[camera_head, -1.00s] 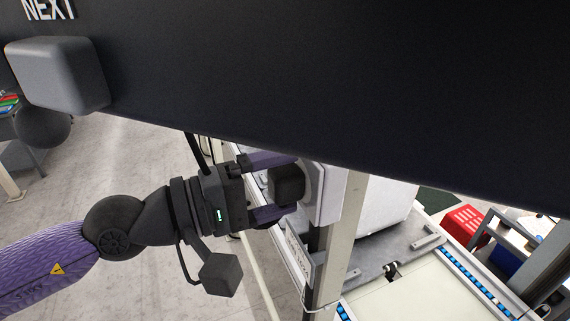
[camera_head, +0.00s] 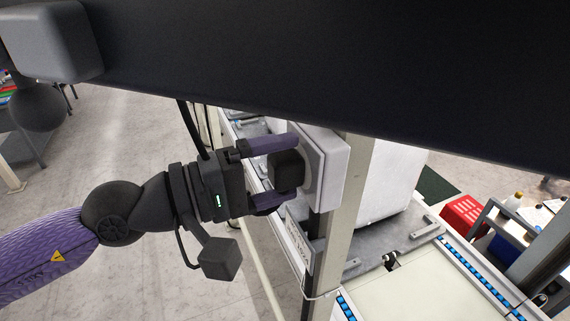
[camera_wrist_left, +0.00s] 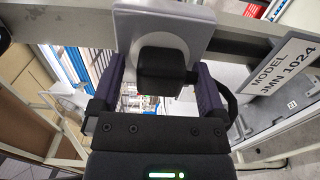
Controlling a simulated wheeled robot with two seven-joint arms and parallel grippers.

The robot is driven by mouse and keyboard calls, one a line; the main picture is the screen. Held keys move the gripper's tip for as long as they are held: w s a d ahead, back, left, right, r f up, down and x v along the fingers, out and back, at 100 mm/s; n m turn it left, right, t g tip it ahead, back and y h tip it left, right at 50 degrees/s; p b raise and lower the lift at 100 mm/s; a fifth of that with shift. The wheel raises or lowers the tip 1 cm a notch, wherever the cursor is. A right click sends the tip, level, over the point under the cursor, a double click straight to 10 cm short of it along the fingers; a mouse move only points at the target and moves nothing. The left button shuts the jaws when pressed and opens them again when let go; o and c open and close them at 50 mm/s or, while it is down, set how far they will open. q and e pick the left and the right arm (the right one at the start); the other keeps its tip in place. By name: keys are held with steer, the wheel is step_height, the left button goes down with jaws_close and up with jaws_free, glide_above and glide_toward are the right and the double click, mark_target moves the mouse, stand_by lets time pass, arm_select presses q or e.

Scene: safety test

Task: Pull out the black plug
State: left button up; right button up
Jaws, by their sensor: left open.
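The black plug (camera_head: 287,169) sits in a white socket box (camera_head: 326,165) fixed to an upright grey post. It also shows in the left wrist view (camera_wrist_left: 161,70), against the pale round face of the socket. My left gripper (camera_head: 274,172) is open, with one purple finger on each side of the plug. In the wrist view the fingers (camera_wrist_left: 161,84) stand left and right of the plug, with a visible gap on the left side; on the right the gap is narrow. My right gripper is not in view.
A sign reading "MODEL JMN 1024" (camera_wrist_left: 284,75) is beside the socket. The grey post (camera_head: 346,215) runs down to a conveyor (camera_head: 420,285). A large dark panel (camera_head: 330,65) covers the top of the head view. A red crate (camera_head: 463,217) stands at right.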

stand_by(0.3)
arm_select(q)
jaws_close()
stand_by(0.5)
steer(key=shift+b, duration=0.3)
